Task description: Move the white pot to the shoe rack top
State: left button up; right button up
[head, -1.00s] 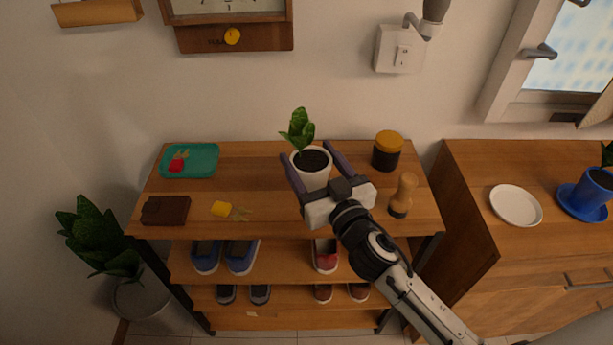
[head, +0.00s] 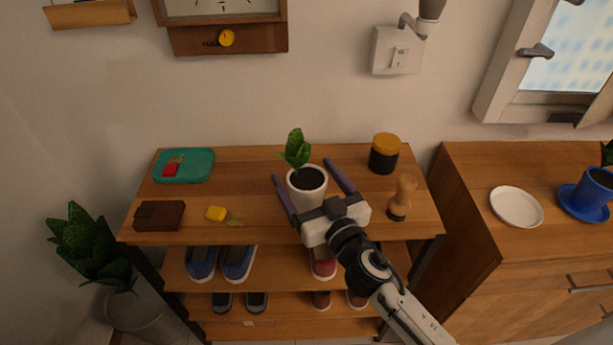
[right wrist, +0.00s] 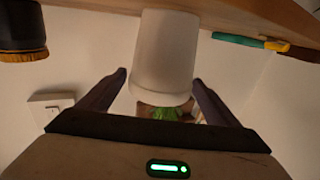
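The white pot (head: 306,190), with dark soil and a green leafy plant (head: 295,150), stands upright on the wooden top of the shoe rack (head: 250,160). My right gripper (head: 308,187) is open, with one finger on each side of the pot. In the right wrist view the pot (right wrist: 166,55) is between the spread fingers (right wrist: 161,85), with a visible gap on both sides. My left gripper is not in view.
A teal tray (head: 184,166), brown wallet-like block (head: 160,216), yellow item (head: 216,213), dark jar with yellow lid (head: 384,154) and wooden shaker (head: 402,197) share the rack top. Shoes sit on lower shelves. A cabinet with a white plate (head: 516,206) stands to the right.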

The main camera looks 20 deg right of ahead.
jog(key=shift+r, duration=0.15)
jog(key=shift+s, duration=0.25)
jog(key=s+d+b, duration=0.1)
jog(key=s+b, duration=0.1)
jog(key=s, duration=0.9)
jog(key=shift+s+d, duration=0.2)
jog(key=shift+d, duration=0.05)
